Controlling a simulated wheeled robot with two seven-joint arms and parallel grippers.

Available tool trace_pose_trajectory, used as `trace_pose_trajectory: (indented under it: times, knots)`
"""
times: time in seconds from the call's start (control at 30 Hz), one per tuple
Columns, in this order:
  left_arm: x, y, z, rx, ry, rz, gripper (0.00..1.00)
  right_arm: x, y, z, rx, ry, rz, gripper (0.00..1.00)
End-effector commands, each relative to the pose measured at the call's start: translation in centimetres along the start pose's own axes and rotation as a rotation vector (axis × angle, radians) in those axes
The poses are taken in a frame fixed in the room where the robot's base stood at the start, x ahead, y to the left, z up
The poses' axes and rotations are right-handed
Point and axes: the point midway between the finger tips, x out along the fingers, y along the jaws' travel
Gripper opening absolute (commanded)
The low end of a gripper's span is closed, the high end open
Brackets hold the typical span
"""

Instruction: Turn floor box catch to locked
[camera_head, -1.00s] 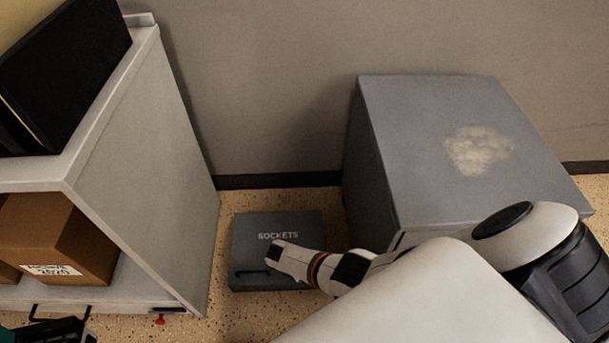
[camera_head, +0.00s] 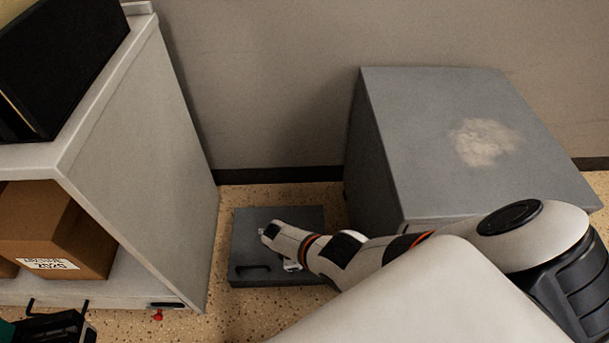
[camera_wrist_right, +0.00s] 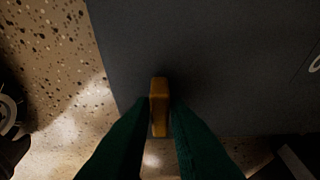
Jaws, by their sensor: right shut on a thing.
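The grey floor box (camera_head: 240,225) lies on the floor between the shelf unit and the grey cabinet. My right arm reaches over it from the right, and its wrist covers most of the lid lettering. In the right wrist view, the two dark green fingers of my right gripper (camera_wrist_right: 160,112) are closed on a small brass-coloured catch (camera_wrist_right: 160,90) near the edge of the dark lid (camera_wrist_right: 220,60). The catch is hidden in the head view. My left gripper (camera_head: 57,305) shows partly at the lower left, its fingers apart and empty.
The white shelf unit (camera_head: 150,150) stands close on the left, with a cardboard box (camera_head: 60,225) inside. The grey cabinet (camera_head: 420,120) stands on the right. A black handle (camera_head: 253,268) is on the floor box lid. Speckled floor (camera_head: 225,315) is open in front.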

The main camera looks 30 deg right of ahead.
Motion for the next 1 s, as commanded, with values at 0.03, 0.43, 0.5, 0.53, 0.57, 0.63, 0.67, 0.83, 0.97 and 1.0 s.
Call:
trace_pose_trajectory:
  times: [0.03, 0.43, 0.5, 0.53, 0.57, 0.63, 0.67, 0.83, 0.97, 1.0]
  knots:
    - [0.1, 0.0, 0.0, 0.0, -0.003, -0.001, 0.0, 0.1, -0.1, -0.1, 0.003, 0.002, -0.001, 0.0]
    - [0.1, 0.0, 0.0, 0.001, -0.004, -0.001, 0.0, 0.1, -0.1, -0.2, 0.003, 0.003, -0.001, 0.32]
    - [0.1, 0.0, 0.0, 0.001, -0.003, 0.0, 0.0, 0.1, -0.1, -0.1, 0.002, 0.002, 0.0, 0.36]
    - [0.1, 0.0, 0.0, 0.001, -0.003, 0.0, 0.0, 0.1, -0.1, -0.1, 0.002, 0.002, 0.0, 0.36]
    - [0.1, 0.0, 0.0, 0.001, -0.002, 0.0, 0.0, 0.1, 0.0, -0.1, 0.002, 0.002, 0.0, 0.36]
    - [0.1, 0.0, 0.0, 0.001, -0.001, 0.001, 0.0, 0.1, 0.0, -0.1, 0.002, 0.001, 0.0, 0.36]
    - [0.1, 0.0, 0.0, 0.001, -0.001, 0.001, 0.0, 0.1, 0.0, -0.1, 0.002, 0.001, 0.0, 0.36]
    - [0.5, 0.1, 0.2, 0.003, 0.002, 0.007, 0.0, -0.6, 0.0, -0.1, 0.001, 0.001, 0.0, 0.36]
    - [1.8, 0.1, 0.5, 0.001, 0.006, 0.006, 0.0, -2.6, 0.0, -0.2, 0.001, -0.001, 0.0, 0.36]
    - [2.3, 0.0, 0.6, 0.001, 0.008, 0.007, 0.0, -3.4, 0.0, -0.2, 0.001, -0.001, -0.001, 0.36]
